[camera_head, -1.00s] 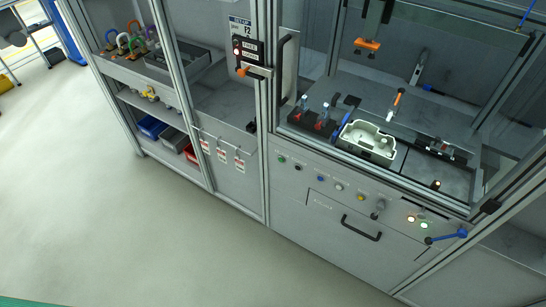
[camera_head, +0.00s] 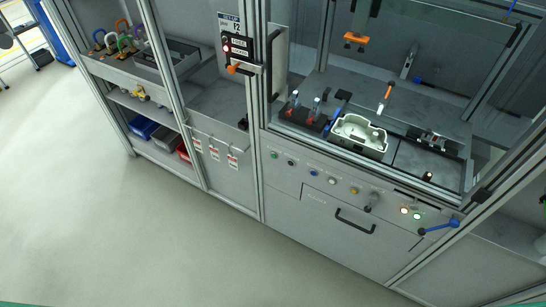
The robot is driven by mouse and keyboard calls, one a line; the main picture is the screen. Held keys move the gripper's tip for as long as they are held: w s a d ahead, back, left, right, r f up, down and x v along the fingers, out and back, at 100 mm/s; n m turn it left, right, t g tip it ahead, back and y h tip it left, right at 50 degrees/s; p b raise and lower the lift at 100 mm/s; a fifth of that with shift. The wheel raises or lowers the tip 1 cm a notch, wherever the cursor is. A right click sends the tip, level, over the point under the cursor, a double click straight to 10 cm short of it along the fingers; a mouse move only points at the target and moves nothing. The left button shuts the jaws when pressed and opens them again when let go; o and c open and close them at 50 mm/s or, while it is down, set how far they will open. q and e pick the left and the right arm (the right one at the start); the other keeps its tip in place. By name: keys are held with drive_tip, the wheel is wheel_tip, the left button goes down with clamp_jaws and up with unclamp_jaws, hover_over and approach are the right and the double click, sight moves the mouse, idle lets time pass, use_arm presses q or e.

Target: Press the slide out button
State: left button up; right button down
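A row of small round buttons runs along the front panel under the work opening: a green button (camera_head: 274,155), a black button (camera_head: 291,163), a blue button (camera_head: 313,174), a white button (camera_head: 332,182) and a yellow button (camera_head: 354,191). Their labels are too small to read, so I cannot tell which one is slide out. Right of them are a grey knob (camera_head: 372,199), a lit reddish lamp (camera_head: 404,211) and a lit green lamp (camera_head: 418,216). A white tray part (camera_head: 360,134) sits inside the opening. Neither of my grippers is in view.
A black drawer handle (camera_head: 355,221) and a blue lever (camera_head: 440,227) stick out of the front. A box with an orange handle (camera_head: 236,69) is on the frame post. Red-and-white tags (camera_head: 214,152) hang at left. The floor in front is clear.

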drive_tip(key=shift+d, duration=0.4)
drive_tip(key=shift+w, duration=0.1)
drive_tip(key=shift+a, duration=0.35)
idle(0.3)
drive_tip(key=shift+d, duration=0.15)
